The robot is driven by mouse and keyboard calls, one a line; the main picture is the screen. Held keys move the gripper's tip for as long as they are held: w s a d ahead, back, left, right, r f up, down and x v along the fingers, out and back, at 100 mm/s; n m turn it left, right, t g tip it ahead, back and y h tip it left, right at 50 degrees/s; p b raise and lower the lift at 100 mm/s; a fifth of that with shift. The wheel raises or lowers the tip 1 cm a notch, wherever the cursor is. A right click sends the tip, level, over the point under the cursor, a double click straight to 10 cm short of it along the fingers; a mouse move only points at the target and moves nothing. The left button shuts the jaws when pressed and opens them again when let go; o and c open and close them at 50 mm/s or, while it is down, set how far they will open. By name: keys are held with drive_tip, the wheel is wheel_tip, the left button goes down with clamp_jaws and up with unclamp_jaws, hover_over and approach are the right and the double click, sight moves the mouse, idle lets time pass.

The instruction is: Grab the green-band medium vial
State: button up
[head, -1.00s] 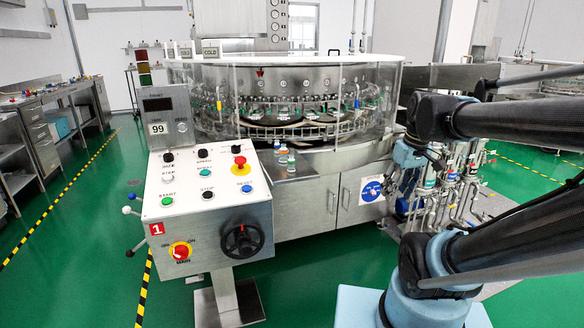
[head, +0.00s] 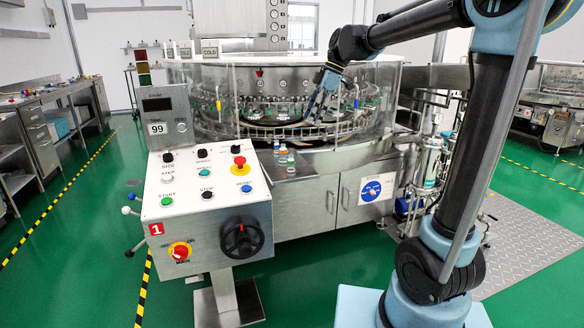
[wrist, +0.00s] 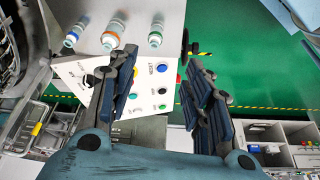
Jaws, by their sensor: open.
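Three small vials stand in a row on the steel ledge in front of the washer. The green-band vial (wrist: 156,32) is the rightmost in the wrist view and looks like the nearest in the head view (head: 291,163). The orange-band vial (wrist: 113,34) is in the middle. The blue-band vial (wrist: 76,33) is on the left. My gripper (head: 318,106) is raised above and right of the vials in the head view. In the wrist view, its two dark fingers (wrist: 160,62) are apart and empty, with the green-band vial beyond them.
The control panel (head: 211,184) with buttons and a handwheel stands left of the vials. The washer's clear guard (head: 215,100) rises behind the ledge (head: 315,166). Green floor (wrist: 240,60) lies to the right in the wrist view.

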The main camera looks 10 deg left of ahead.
drive_tip(key=a, duration=0.1)
approach(291, 158)
drive_tip(key=w+x, duration=0.1)
drive_tip(key=x, duration=0.4)
drive_tip(key=shift+n, duration=0.3)
drive_tip(key=shift+x, duration=2.65)
drive_tip(key=c, duration=0.8)
